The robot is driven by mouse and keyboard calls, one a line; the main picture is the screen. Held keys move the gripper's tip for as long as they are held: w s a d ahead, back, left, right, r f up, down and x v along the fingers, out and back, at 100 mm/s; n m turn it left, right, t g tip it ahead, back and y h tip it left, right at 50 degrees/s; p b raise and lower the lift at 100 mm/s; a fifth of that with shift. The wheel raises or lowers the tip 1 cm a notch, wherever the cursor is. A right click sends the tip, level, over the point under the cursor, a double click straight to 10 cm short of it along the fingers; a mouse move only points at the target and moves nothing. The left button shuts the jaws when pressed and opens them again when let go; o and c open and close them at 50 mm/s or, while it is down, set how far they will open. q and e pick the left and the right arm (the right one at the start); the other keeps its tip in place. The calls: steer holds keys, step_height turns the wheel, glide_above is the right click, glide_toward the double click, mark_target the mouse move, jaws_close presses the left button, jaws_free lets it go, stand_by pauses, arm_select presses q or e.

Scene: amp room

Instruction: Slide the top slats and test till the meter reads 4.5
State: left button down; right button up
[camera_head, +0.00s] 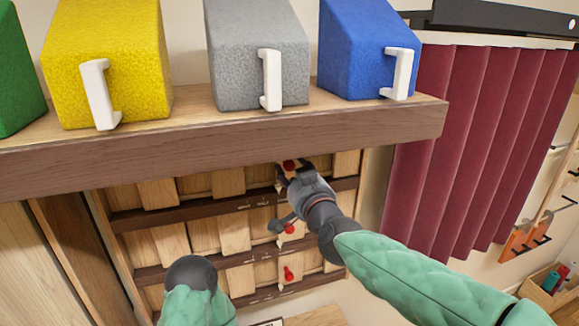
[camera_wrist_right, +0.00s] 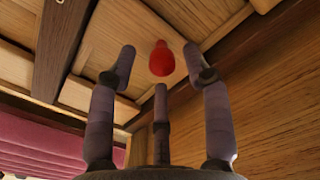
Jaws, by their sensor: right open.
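Light wooden slats (camera_head: 235,229) sit in rows between dark rails (camera_head: 205,208) on a wall panel below the shelf. Red knobs stand on the slats at the right: a top one (camera_head: 289,165), a middle one (camera_head: 290,229) and a low one (camera_head: 288,273). My right gripper (camera_head: 288,190) is at the top row, beside the top knob. In the right wrist view a red knob (camera_wrist_right: 161,59) shows between the spread fingers (camera_wrist_right: 165,75), apart from them. My left arm's dark end shows at the bottom, its fingers hidden. No meter reading is visible.
A wooden shelf (camera_head: 220,140) overhangs the panel, bearing yellow (camera_head: 140,60), grey (camera_head: 240,60) and blue (camera_head: 350,50) blocks with white handles. A maroon curtain (camera_head: 460,150) hangs at the right. A box (camera_head: 555,285) with coloured items stands at lower right.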

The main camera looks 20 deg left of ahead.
steer(key=shift+x, duration=1.4)
steer(key=shift+f, duration=0.1)
jaws_close()
